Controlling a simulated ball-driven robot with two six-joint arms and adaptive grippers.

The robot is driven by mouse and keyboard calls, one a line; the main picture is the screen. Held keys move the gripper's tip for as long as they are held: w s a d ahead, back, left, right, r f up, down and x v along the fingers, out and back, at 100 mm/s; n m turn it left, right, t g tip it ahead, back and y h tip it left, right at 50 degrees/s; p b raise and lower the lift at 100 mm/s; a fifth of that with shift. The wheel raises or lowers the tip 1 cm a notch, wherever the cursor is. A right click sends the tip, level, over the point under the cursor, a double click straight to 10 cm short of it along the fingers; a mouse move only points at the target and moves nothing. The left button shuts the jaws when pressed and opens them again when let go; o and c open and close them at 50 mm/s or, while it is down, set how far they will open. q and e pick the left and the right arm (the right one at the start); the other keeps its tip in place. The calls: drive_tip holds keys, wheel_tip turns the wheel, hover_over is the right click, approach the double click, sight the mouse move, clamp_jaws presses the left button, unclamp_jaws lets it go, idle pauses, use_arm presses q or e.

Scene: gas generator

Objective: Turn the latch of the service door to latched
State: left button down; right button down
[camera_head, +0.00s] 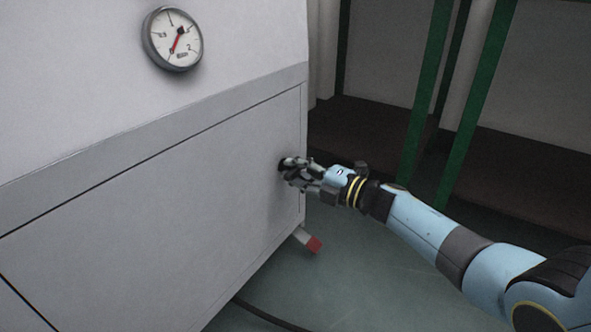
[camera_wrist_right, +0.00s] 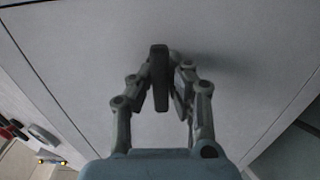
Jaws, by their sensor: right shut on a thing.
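The service door (camera_head: 170,220) is a grey panel on the front of the generator cabinet; it lies flush in its frame, with thin dark seams around it. Its latch is a small dark handle (camera_wrist_right: 159,66) in the right wrist view, standing out from the panel between the fingers. In the head view the latch, near the door's right edge, is mostly hidden by my right gripper (camera_head: 287,171). My right gripper is shut on the latch, as it also shows in the right wrist view (camera_wrist_right: 162,85). My left gripper is not in view.
A round pressure gauge (camera_head: 173,39) sits on the cabinet above the door. A red-tipped pipe (camera_head: 314,244) sticks out low at the cabinet's right side. A dark cable (camera_head: 270,315) lies on the floor. Green posts (camera_head: 425,90) stand behind. Floor right of the cabinet is mostly clear.

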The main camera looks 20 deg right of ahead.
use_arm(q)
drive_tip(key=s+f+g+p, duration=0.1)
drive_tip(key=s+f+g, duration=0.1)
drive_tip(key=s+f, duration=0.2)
use_arm(e)
drive_tip(key=shift+m, duration=1.3)
drive_tip(key=m+p, duration=0.1)
drive_tip(key=m, duration=0.1)
drive_tip(key=shift+m+p, duration=0.3)
drive_tip(key=m+p, duration=0.1)
drive_tip(key=m, duration=0.2)
drive_tip(key=shift+m, duration=0.3)
drive_tip(key=m+p, duration=0.1)
drive_tip(key=m, duration=0.3)
drive_tip(key=shift+f+m, duration=0.1)
drive_tip(key=shift+m, duration=0.2)
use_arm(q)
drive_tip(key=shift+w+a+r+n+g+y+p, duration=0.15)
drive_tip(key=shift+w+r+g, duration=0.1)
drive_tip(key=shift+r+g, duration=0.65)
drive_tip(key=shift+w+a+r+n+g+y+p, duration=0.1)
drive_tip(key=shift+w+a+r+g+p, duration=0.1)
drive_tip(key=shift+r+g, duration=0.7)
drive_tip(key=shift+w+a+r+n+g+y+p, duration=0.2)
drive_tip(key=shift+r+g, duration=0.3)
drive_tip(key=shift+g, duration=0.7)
use_arm(e)
drive_tip(key=shift+m, duration=2.2)
drive_tip(key=shift+s+f, duration=0.1)
